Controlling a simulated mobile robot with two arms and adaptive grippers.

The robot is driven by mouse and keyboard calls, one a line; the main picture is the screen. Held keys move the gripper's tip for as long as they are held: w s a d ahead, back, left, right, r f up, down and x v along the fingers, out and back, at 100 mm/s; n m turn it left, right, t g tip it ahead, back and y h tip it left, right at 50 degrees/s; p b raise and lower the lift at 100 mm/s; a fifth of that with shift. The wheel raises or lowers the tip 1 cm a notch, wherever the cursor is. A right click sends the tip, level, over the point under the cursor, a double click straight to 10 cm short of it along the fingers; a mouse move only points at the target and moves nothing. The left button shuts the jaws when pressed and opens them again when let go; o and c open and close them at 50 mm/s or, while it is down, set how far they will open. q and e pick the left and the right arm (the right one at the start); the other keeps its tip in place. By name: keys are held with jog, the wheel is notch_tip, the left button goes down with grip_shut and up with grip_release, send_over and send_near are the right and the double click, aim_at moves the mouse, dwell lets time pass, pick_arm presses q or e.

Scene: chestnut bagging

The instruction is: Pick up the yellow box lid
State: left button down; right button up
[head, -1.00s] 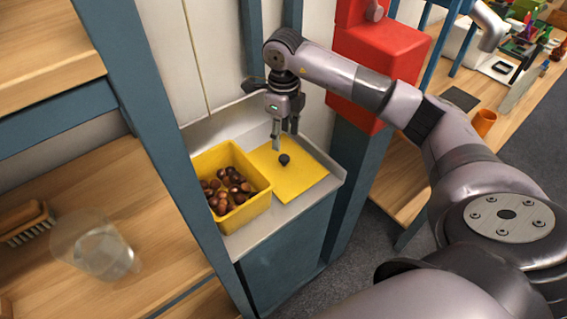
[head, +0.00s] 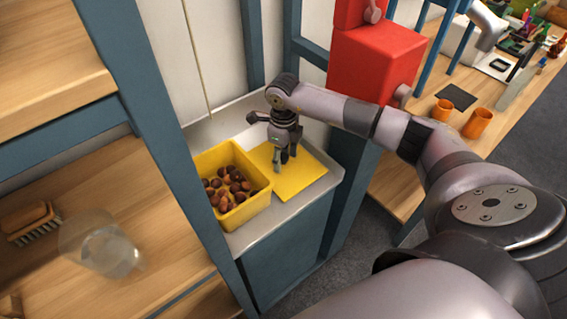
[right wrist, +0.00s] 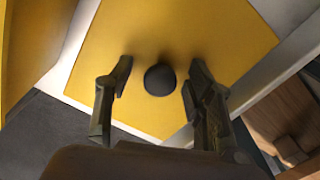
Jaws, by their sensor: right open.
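The yellow box lid (head: 305,177) lies flat on the grey counter, just right of the yellow box, and fills much of the right wrist view (right wrist: 215,35). Its round black knob (right wrist: 160,80) stands between the two fingers of my right gripper (right wrist: 160,70), with a gap on each side. In the head view my right gripper (head: 283,163) is low over the lid, pointing down, and hides the knob. It is open and holds nothing. My left gripper is not in view.
The open yellow box (head: 246,212) holds several chestnuts (head: 229,188). Blue posts frame the counter (head: 323,195). A red machine (head: 375,70) stands behind it to the right. A clear cup (head: 104,247) and a brush (head: 30,222) are on the left shelf.

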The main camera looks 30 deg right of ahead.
jog(key=shift+c, duration=0.5)
grip_shut()
